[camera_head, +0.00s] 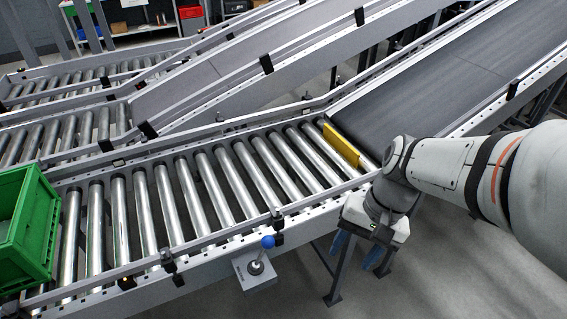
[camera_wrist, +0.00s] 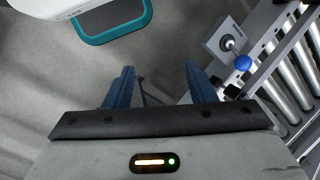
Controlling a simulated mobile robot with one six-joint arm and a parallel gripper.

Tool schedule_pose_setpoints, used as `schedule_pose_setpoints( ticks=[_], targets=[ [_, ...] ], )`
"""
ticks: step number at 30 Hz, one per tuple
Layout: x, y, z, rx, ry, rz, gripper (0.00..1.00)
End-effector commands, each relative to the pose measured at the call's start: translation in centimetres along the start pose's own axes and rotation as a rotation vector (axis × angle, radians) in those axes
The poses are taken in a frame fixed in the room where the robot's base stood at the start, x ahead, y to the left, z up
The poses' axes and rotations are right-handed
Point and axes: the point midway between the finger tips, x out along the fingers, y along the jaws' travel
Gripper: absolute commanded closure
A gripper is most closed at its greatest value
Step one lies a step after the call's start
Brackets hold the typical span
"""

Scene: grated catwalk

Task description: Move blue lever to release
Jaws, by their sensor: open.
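The blue lever (camera_head: 267,242) is a short metal stick with a round blue knob, standing on a grey box fixed to the front side rail of the roller conveyor. It also shows in the wrist view (camera_wrist: 243,62) at the upper right, beside the rail. My gripper (camera_head: 355,248) is to the right of the lever in the head view, in front of the rail and pointing down. In the wrist view my gripper (camera_wrist: 160,82) has its two blue fingers apart with only floor between them. It does not touch the lever.
A green crate (camera_head: 35,225) sits on the rollers at the far left. A yellow bar (camera_head: 340,145) crosses the conveyor where the rollers meet the dark belt (camera_head: 440,85). Small black brackets line the rail near the lever. Open floor lies in front.

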Motion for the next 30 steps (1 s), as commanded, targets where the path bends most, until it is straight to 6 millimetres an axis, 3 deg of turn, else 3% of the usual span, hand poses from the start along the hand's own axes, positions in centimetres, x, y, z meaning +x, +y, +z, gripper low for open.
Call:
schedule_pose_setpoints(
  ticks=[1,3,8,12,21,25,30],
  targets=[
    [2.2,-0.5,-0.4,0.066,-0.100,-0.048,0.50],
    [4.0,-1.8,-0.5,0.155,-0.233,-0.125,0.50],
    [7.1,-4.9,-1.9,0.357,-0.524,-0.306,0.50],
    [9.1,-7.2,-4.2,0.523,-0.755,-0.469,0.50],
    [11.3,-9.2,-9.0,0.737,-1.035,-0.712,0.50],
    [11.5,-9.7,-9.5,0.762,-1.067,-0.744,0.50],
    [12.1,-11.5,-8.5,0.762,-1.071,-0.745,0.50]
  ],
)
